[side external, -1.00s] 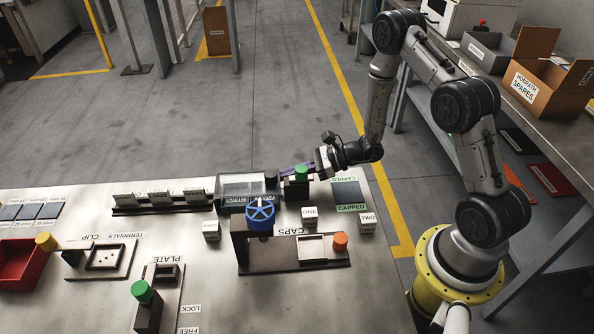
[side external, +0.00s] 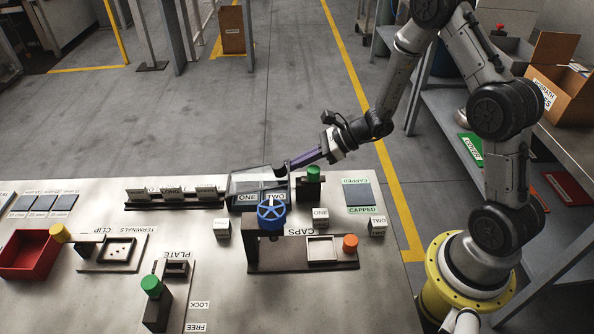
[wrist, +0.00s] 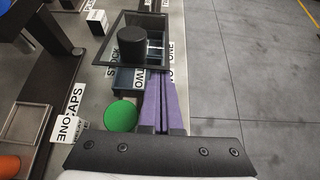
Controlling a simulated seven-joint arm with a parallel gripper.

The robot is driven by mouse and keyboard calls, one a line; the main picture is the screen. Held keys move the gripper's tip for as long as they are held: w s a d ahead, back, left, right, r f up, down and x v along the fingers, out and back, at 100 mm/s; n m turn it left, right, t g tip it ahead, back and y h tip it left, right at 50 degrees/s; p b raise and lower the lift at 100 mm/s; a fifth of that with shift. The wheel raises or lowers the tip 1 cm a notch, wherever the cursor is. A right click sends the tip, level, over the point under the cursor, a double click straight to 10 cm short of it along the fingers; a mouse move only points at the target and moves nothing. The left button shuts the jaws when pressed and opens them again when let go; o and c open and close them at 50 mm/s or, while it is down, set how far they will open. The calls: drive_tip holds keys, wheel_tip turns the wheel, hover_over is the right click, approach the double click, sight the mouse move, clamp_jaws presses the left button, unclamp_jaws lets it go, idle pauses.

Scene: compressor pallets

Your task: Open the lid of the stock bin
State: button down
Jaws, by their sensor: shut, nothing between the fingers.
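The stock bin (side external: 258,198) is a dark box with ONE and TWO labels on its front, at the back of the table in the side view. Its lid (side external: 250,180) is a clear pane in a dark frame. In the wrist view the lid (wrist: 101,50) with its black knob (wrist: 133,40) hides part of the bin (wrist: 128,78). I cannot tell how far the lid is tilted. My gripper (side external: 283,169) is shut and empty at the lid's right back corner. Its purple fingers (wrist: 158,76) reach the lid's near edge in the wrist view; contact is unclear.
A green-topped black post (side external: 313,174) stands just right of the bin, close to my fingers. A blue handwheel (side external: 271,211) stands in front of the bin. White blocks (side external: 222,228) lie around it.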

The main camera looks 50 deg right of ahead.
drive_tip(key=shift+w+a+r+g+h, duration=0.25)
drive_tip(key=shift+r+g+h, duration=0.2)
drive_tip(key=shift+r, duration=0.5)
drive_tip(key=shift+w+a+r+g+h, duration=0.3)
drive_tip(key=shift+r+g+h, duration=0.15)
drive_tip(key=shift+r, duration=0.45)
drive_tip(key=shift+w+a+r+g+h, duration=0.25)
drive_tip(key=shift+r+g+h, duration=0.2)
drive_tip(key=shift+r, duration=0.5)
drive_tip(key=shift+w+a+r+g+h, duration=0.35)
drive_tip(key=shift+r+g+h, duration=0.05)
drive_tip(key=shift+r, duration=0.25)
drive_tip(key=shift+w+a+r+g+h, duration=0.3)
drive_tip(key=shift+r+g+h, duration=0.05)
drive_tip(key=shift+r, duration=0.3)
drive_tip(key=w+a+r+g+h, duration=0.2)
drive_tip(key=w+a+r, duration=0.3)
drive_tip(key=w+a, duration=0.3)
drive_tip(key=shift+r, duration=0.3)
drive_tip(key=shift+r, duration=0.1)
